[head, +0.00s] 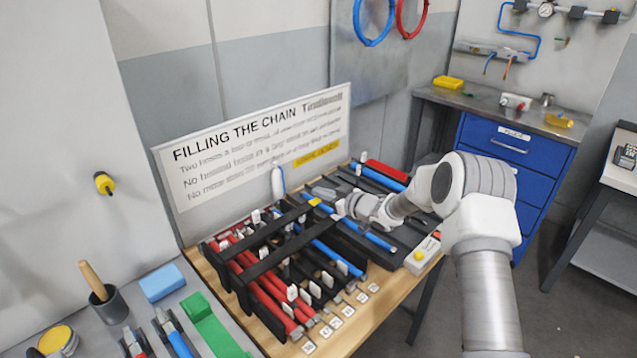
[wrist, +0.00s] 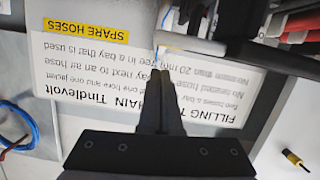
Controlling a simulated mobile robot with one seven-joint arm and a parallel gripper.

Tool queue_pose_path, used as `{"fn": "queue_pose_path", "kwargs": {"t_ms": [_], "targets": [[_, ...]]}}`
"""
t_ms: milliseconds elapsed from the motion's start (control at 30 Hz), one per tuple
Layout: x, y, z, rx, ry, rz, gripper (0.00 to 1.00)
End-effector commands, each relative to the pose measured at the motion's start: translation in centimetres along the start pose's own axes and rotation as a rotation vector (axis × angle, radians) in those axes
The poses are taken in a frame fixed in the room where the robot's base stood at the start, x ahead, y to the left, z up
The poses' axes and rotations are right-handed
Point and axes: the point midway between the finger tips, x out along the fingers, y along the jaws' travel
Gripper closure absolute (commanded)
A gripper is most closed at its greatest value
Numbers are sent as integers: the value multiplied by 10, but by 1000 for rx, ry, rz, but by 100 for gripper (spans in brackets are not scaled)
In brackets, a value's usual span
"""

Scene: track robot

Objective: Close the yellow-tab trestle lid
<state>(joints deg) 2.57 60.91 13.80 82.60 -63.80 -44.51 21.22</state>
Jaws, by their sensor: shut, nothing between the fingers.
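The black trestle rack (head: 285,262) stands on the wooden bench in the head view, with red and blue hoses lying through it. Long black bars run across the hoses. A small yellow tab (head: 315,201) shows at the far right end of one bar; I cannot tell how far that lid stands open. My gripper (head: 343,207) is just right of the yellow tab, its fingertips hard to make out there. In the wrist view my gripper (wrist: 160,75) is shut and empty, in front of the sign. The yellow tab does not show clearly there.
A white sign (head: 255,150) stands behind the rack; it shows upside down in the wrist view (wrist: 200,85). More hoses and a red piece (head: 387,170) lie at the bench's right. A grey side table holds a blue block (head: 162,283) and a green piece (head: 210,325).

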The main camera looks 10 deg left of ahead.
Motion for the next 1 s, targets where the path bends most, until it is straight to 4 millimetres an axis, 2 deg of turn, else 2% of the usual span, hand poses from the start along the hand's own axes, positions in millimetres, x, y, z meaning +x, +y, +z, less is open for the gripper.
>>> {"fn": "queue_pose_path", "kwargs": {"t_ms": [33, 100, 300, 800, 1000], "targets": [[3, -2, 11, 0, 0, -1, 100], [5, -3, 17, -1, 0, -1, 100], [7, -4, 27, -4, 1, -1, 100], [7, -5, 32, -3, -7, 0, 100], [8, -8, 23, -4, -7, 0, 100]]}}
